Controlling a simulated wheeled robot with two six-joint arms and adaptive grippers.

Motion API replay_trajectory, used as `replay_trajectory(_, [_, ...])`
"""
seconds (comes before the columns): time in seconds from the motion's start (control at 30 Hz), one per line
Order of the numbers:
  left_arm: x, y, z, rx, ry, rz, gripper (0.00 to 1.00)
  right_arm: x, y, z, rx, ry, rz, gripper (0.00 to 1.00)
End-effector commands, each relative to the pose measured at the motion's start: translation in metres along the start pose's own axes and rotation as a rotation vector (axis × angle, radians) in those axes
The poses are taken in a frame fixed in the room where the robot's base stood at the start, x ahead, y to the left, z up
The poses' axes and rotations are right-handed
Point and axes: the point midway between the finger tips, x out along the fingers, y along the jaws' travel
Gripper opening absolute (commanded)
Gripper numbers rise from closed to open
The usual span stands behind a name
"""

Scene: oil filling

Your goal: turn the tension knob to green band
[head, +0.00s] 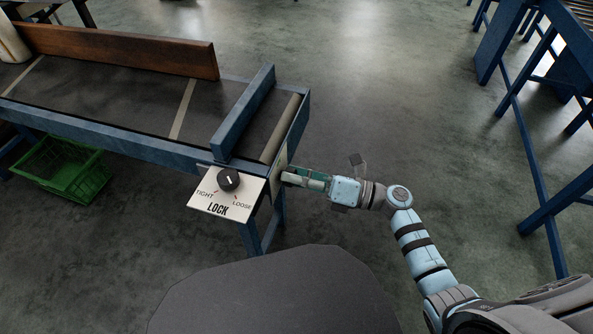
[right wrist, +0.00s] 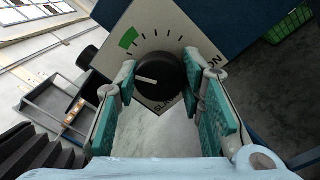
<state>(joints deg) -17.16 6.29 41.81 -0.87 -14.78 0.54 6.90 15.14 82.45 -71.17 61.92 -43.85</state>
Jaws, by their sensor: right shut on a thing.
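The tension knob (right wrist: 158,77) is a round black knob with a white pointer line on a cream dial plate (right wrist: 175,22) in the right wrist view. A green band (right wrist: 127,38) lies at the upper left end of its tick marks. The pointer line points left, below the green band. My right gripper (head: 287,178) is at the end of the conveyor frame, with its teal-padded fingers shut on both sides of the knob. In the head view this knob is hidden and its plate (head: 279,168) shows edge-on. My left gripper is not in view.
A second black knob (head: 229,180) sits on the LOCK plate (head: 218,205), marked TIGHT and LOOSE, left of my right gripper. The conveyor (head: 130,105) extends left, with a green crate (head: 62,170) below it. Blue frames (head: 520,110) stand at right; open floor lies between.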

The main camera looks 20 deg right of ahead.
Motion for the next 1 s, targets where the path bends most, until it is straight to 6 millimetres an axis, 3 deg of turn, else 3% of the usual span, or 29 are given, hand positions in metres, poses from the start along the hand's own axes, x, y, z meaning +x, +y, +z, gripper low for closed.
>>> replay_trajectory(0.27, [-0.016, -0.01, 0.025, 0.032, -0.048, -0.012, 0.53, 0.0, 0.001, 0.0, 0.237, -0.014, -0.003, 0.08])
replay_trajectory(0.6, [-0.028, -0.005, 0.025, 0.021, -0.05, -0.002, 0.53, 0.0, 0.0, -0.001, 0.419, -0.026, -0.004, 0.08])
replay_trajectory(1.0, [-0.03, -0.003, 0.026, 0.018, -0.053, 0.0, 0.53, 0.0, -0.001, -0.002, 0.468, -0.029, -0.004, 0.08])
